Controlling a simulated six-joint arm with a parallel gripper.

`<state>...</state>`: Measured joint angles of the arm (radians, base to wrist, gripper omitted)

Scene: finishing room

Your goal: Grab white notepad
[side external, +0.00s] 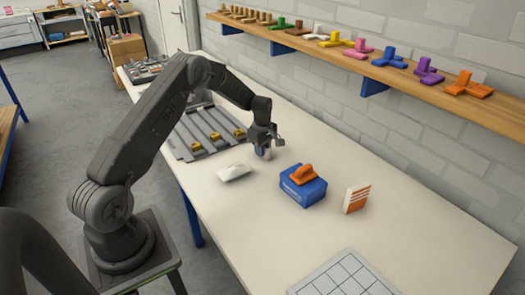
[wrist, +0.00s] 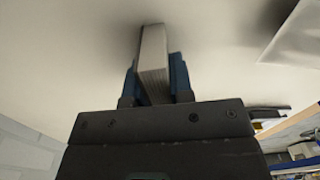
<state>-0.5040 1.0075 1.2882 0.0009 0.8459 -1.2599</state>
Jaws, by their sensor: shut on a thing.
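My gripper (side external: 265,150) is low over the white table (side external: 330,225), just right of the grey rails. In the wrist view its blue fingertips (wrist: 152,82) are shut on a white notepad (wrist: 153,50), one finger on each side. The notepad stands on edge, with its page edges showing as fine lines. Its far end is close to the table surface; I cannot tell whether it touches. In the side view the notepad is mostly hidden by the gripper.
A white packet (side external: 234,172) lies left of the gripper. A blue box (side external: 303,191) with an orange piece (side external: 302,174) on top stands to the right, beside an orange-and-white striped box (side external: 356,198). A grid sheet (side external: 342,276) lies in front. A shelf (side external: 390,76) runs along the wall.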

